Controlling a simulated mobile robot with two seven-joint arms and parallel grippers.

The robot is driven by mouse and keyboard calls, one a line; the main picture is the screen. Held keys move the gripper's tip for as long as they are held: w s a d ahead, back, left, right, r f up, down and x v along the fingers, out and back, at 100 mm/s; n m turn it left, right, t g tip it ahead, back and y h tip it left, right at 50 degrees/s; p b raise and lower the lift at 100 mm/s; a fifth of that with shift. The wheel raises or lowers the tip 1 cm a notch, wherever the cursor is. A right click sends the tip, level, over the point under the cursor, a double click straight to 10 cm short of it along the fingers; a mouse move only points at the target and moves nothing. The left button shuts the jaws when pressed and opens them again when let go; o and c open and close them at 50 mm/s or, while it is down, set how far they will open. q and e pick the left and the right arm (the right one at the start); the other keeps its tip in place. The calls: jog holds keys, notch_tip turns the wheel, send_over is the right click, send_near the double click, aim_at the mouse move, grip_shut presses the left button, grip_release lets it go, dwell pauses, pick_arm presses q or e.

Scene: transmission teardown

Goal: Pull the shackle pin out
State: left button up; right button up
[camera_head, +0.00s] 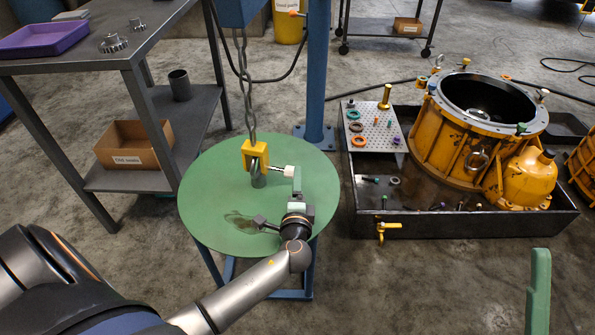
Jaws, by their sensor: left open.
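A yellow block (255,154) hangs on a chain over a round green table. A grey shackle (258,178) hangs in it. The silver shackle pin (280,170) sticks out to the right of the block. My left gripper (278,198) is open over the table, just right of and below the shackle. One green-padded finger overlaps the pin's right end in the picture; I cannot tell whether they touch.
The round green table (212,190) is mostly bare. A blue post (319,70) and the chain (247,90) rise behind it. A grey shelf table (110,45) stands left. A black tray (480,224) with a yellow gearbox housing (440,130) lies right.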

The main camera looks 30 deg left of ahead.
pick_arm(q)
jog(key=p+v, duration=0.1)
jog(key=v, duration=0.6)
jog(key=shift+s+d, duration=0.1)
jog(key=shift+d, duration=0.05)
